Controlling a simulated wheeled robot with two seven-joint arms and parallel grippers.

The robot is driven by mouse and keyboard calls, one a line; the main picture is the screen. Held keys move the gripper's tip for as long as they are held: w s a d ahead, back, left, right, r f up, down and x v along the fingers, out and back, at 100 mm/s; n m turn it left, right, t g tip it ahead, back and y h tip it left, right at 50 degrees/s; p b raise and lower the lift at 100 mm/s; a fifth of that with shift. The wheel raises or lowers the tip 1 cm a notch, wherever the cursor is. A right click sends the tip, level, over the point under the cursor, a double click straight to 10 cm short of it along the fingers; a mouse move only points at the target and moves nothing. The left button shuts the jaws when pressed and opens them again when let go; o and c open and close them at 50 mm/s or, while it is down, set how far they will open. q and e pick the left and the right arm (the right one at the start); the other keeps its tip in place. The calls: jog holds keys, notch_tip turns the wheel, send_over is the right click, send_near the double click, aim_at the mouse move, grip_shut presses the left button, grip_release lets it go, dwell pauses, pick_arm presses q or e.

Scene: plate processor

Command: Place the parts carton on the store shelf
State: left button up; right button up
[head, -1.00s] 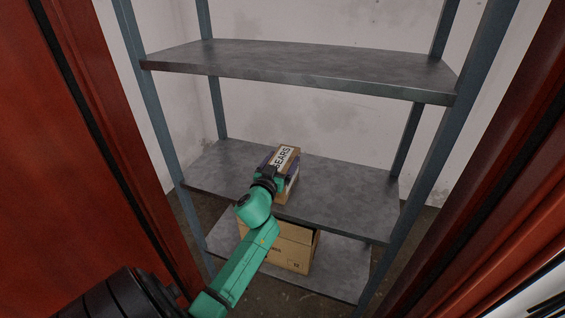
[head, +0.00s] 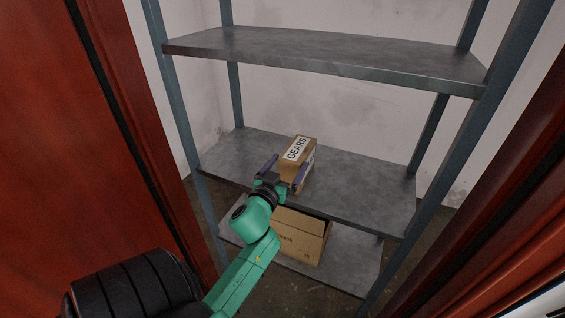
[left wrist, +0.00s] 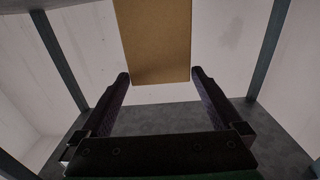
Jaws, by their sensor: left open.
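The parts carton (head: 297,167), a small brown box with a white "GEARS" label on top, stands on the middle shelf (head: 362,193) of the store rack. My left gripper (head: 285,172) is at the carton's near side, its purple fingers spread apart. In the left wrist view the carton (left wrist: 155,45) shows ahead of the open fingers (left wrist: 160,80), with a gap on each side. The carton's underside contact with the shelf is partly hidden by the gripper. My right gripper is not in view.
The upper shelf (head: 330,58) hangs above the carton. A larger open cardboard box (head: 300,238) stands on the bottom shelf. Red door panels (head: 120,130) flank the rack on both sides. The middle shelf is bare right of the carton.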

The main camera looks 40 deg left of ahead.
pick_arm(q)
jog(key=shift+v, duration=2)
